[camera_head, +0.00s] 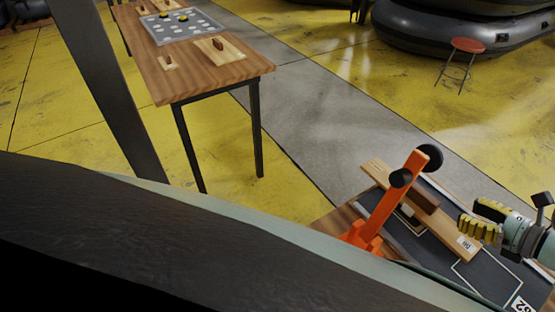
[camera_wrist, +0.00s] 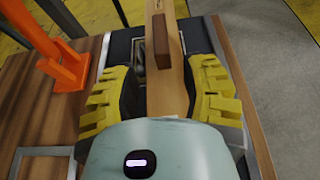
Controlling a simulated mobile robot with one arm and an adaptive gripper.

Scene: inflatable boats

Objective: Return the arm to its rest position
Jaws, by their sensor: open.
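My gripper (camera_head: 474,226) has ridged yellow fingers and shows at the lower right of the head view, beside the labelled end of a wooden board (camera_head: 452,237). In the wrist view my gripper (camera_wrist: 163,82) is open, its fingers spread wide on either side of the board (camera_wrist: 160,95) as seen there. A brown block (camera_wrist: 162,42) sits on the board. I see no clear contact between fingers and board. The board lies on a dark mat (camera_head: 415,245) with white outlines. My arm's rest position is not marked in view.
An orange upright fixture (camera_head: 390,200) with black knobs stands left of the board, close to my gripper. A wooden table (camera_head: 205,78) with a grey tray (camera_head: 160,35) stands at upper left. A red stool (camera_head: 467,46) and black inflatable boats (camera_head: 440,30) are at the back. Open floor lies between.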

